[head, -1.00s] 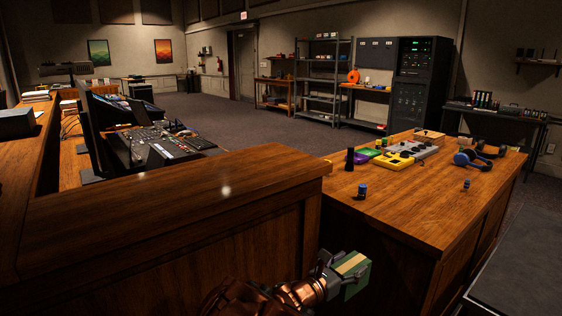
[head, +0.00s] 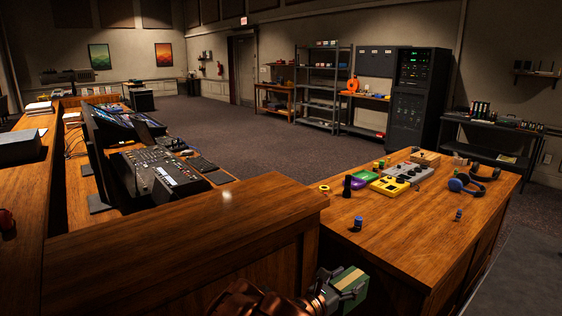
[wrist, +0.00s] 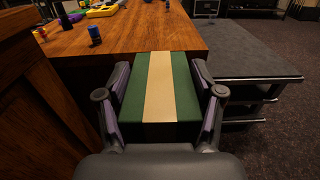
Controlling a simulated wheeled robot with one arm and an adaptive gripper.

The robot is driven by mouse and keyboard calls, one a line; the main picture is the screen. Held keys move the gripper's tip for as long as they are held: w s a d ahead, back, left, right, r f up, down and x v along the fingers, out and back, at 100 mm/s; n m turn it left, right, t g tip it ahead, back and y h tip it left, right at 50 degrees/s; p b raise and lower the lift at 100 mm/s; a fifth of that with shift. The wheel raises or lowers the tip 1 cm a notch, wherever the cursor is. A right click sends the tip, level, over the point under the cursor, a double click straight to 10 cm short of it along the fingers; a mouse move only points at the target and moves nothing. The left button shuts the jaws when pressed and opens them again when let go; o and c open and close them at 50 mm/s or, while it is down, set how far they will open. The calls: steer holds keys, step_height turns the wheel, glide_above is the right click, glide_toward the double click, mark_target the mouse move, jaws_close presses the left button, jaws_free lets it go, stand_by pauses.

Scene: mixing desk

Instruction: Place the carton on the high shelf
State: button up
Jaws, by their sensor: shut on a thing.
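The carton is a green box with a tan stripe. It shows in the head view (head: 350,284) at the bottom centre and fills the middle of the wrist view (wrist: 159,95). My gripper (wrist: 163,105) is shut on it, with one finger against each side. In the head view my gripper (head: 340,285) holds the carton low, in front of the wooden desk's near side. A grey metal shelf unit (head: 322,88) with several levels stands far off at the back wall. A smaller wall shelf (head: 536,74) hangs at the far right. I cannot tell which is the high shelf.
A wooden desk (head: 400,240) at the right holds yellow and purple boxes, blue headphones (head: 466,184) and small bottles. A mixing console (head: 160,172) stands on the left desk. A grey platform (wrist: 235,55) lies right of the desk. Open carpet (head: 240,140) stretches toward the back.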

steer(key=w+r+n+t+y, duration=0.4)
steer(key=r+y, duration=0.1)
steer(key=r, duration=0.6)
steer(key=shift+d+r, duration=0.15)
steer(key=shift+r, duration=0.25)
steer(key=shift+r+n+t+y, duration=0.5)
steer(key=shift+r+n+y, duration=0.2)
steer(key=shift+y, duration=0.1)
steer(key=shift+s+r+n+t+y, duration=0.2)
steer(key=shift+s+n+y, duration=0.15)
steer(key=shift+y, duration=0.2)
steer(key=shift+s+r+n+t+y, duration=0.1)
steer(key=shift+s+n+t+y, duration=0.1)
steer(key=shift+s+n+y, duration=0.25)
steer(key=shift+w+a, duration=0.15)
steer(key=shift+a, duration=0.05)
